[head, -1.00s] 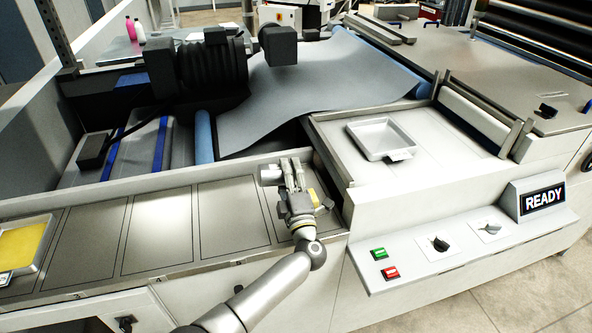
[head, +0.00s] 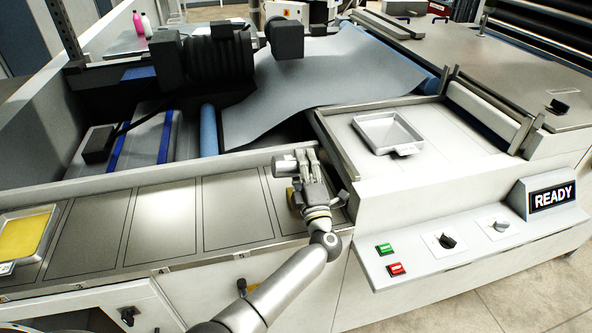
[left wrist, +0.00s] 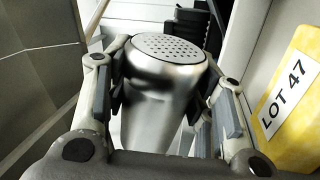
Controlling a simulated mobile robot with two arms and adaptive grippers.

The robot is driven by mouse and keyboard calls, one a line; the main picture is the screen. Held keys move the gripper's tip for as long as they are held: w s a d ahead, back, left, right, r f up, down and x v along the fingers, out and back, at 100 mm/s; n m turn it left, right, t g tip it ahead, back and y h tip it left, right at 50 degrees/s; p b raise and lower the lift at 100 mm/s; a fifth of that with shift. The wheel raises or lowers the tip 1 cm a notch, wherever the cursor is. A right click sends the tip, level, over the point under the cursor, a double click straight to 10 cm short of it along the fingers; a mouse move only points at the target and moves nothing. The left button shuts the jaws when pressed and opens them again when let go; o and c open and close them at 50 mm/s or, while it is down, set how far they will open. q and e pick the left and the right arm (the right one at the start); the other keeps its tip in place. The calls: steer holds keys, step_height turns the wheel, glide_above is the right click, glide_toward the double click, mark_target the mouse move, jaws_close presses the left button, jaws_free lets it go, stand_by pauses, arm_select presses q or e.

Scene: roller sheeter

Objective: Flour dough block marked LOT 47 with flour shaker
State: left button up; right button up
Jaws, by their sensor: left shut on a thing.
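My left gripper (head: 310,163) is shut around a metal shaker (head: 284,165) over the right end of the steel counter. In the left wrist view the shaker (left wrist: 165,60) shows its round perforated top, with my fingers on both sides of its body. The yellow dough block (left wrist: 291,100) with the LOT 47 label stands at the right of that view, apart from the shaker. In the head view only a sliver of the block (head: 291,195) shows beside my gripper, which hides most of it. My right gripper is out of view.
A shallow tray with yellow content (head: 25,240) sits at the counter's left end. An empty metal tray (head: 388,133) lies on the raised white surface to the right. The control ledge (head: 465,245) carries buttons, knobs and a READY display (head: 552,196). The counter's middle panels are bare.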

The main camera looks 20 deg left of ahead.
mark_target(287, 176)
arm_select(q)
steer(key=shift+s+a+r, duration=0.1)
steer(key=shift+a, duration=0.05)
steer(key=shift+s+a+r+p, duration=0.1)
steer(key=shift+s+a+p, duration=0.15)
steer(key=shift+a+p, duration=0.1)
steer(key=shift+s+a+p, duration=0.45)
steer(key=shift+a, duration=0.2)
steer(key=shift+s+a+p, duration=0.4)
steer(key=shift+a, duration=0.2)
steer(key=shift+s+a, duration=0.2)
steer(key=shift+a, duration=0.05)
steer(key=shift+w+d, duration=0.1)
